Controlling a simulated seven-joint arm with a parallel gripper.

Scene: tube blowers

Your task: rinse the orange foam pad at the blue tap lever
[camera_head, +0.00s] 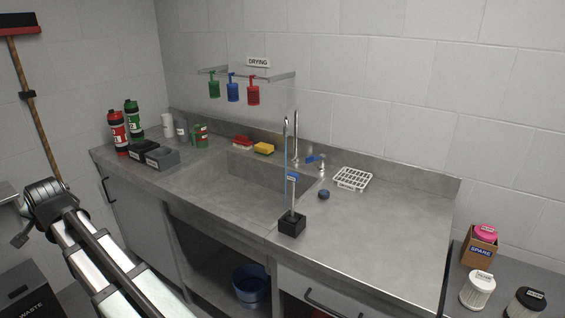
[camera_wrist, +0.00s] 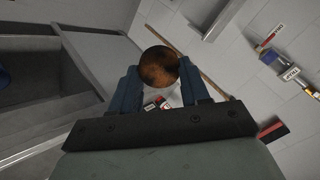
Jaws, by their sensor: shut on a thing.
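A round orange-brown foam pad (camera_wrist: 158,67) with dark patches sits between the blue fingers of my gripper (camera_wrist: 160,85) in the wrist view. My gripper is shut on it. The blue tap lever (camera_head: 315,158) is at the back of the counter, right of the tall tap (camera_head: 295,135). The sink (camera_head: 250,182) is below, left of the tap.
A black block (camera_head: 292,225) holding an upright labelled rod stands at the sink's front right. A white rack (camera_head: 352,178) lies right of the lever. Red and yellow sponges (camera_head: 264,148) lie behind the sink. Coloured bottles hang from the drying rail (camera_head: 260,76). The right counter is mostly clear.

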